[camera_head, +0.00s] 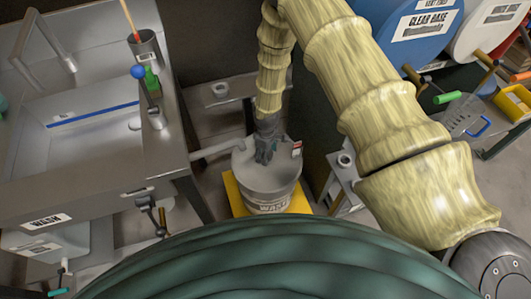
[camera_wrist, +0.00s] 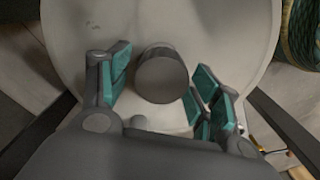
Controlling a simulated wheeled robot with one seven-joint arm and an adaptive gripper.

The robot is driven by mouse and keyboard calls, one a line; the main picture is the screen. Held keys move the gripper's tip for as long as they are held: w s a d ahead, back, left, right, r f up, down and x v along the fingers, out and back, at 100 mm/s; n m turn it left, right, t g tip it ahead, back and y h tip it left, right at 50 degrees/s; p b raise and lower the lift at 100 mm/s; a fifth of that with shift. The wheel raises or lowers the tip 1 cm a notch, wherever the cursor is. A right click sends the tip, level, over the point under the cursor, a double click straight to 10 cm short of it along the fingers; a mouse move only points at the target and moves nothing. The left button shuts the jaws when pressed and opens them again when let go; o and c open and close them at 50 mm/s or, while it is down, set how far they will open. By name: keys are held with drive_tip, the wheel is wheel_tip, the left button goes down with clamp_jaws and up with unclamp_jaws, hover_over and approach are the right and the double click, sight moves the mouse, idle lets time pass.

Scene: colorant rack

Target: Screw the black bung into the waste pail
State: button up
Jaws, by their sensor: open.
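The black bung (camera_wrist: 163,76), a dark grey round knob, stands at the lid between my fingers. My gripper (camera_wrist: 158,84) is open, with teal pads on either side of the bung and visible gaps to both. In the head view my gripper (camera_head: 265,152) points down at the pail's top and hides the bung. How deep the bung sits in its opening cannot be told.
The pail stands on a yellow base (camera_head: 235,197). A steel sink bench (camera_head: 100,165) is at the left, with a pipe (camera_head: 218,149) reaching towards the pail. A small metal stand (camera_head: 345,170) is close on the right. Drums (camera_head: 418,28) stand at the upper right.

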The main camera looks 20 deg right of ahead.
drive_tip(key=c, duration=1)
drive_tip(key=m, duration=0.7)
drive_tip(key=shift+d, duration=0.1)
drive_tip(key=m, duration=0.6)
drive_tip(key=shift+w+d+m, duration=0.15)
drive_tip(key=shift+m, duration=0.25)
drive_tip(key=o, duration=1)
